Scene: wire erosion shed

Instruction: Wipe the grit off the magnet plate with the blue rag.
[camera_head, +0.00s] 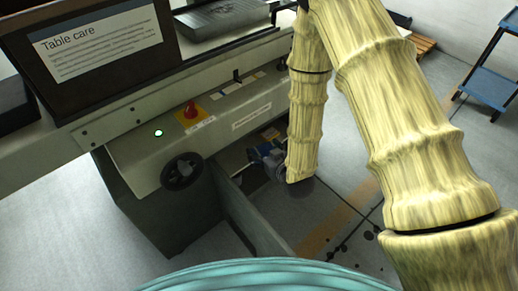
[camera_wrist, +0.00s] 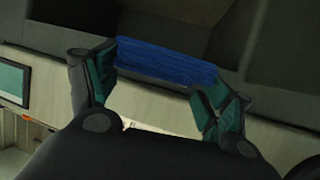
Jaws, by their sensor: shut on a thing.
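The blue rag (camera_wrist: 165,62) shows in the wrist view as a rolled or folded strip of ribbed cloth. My gripper (camera_wrist: 158,72) has its two green-padded fingers at either end of the rag and is shut on it. A large dark grey surface lies beyond the rag; I cannot tell whether they touch. In the head view, a dark grey slab (camera_head: 222,17) lies on the machine bed at the top and may be the magnet plate. I cannot make out grit on it. My arm hides the gripper and rag in the head view.
A "Table care" sign (camera_head: 98,40) stands on the machine at the left. The machine front (camera_head: 215,112) carries a red knob (camera_head: 191,110), a green light and a black handwheel (camera_head: 181,171). A blue shelf rack (camera_head: 490,87) and a pallet stand at the right.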

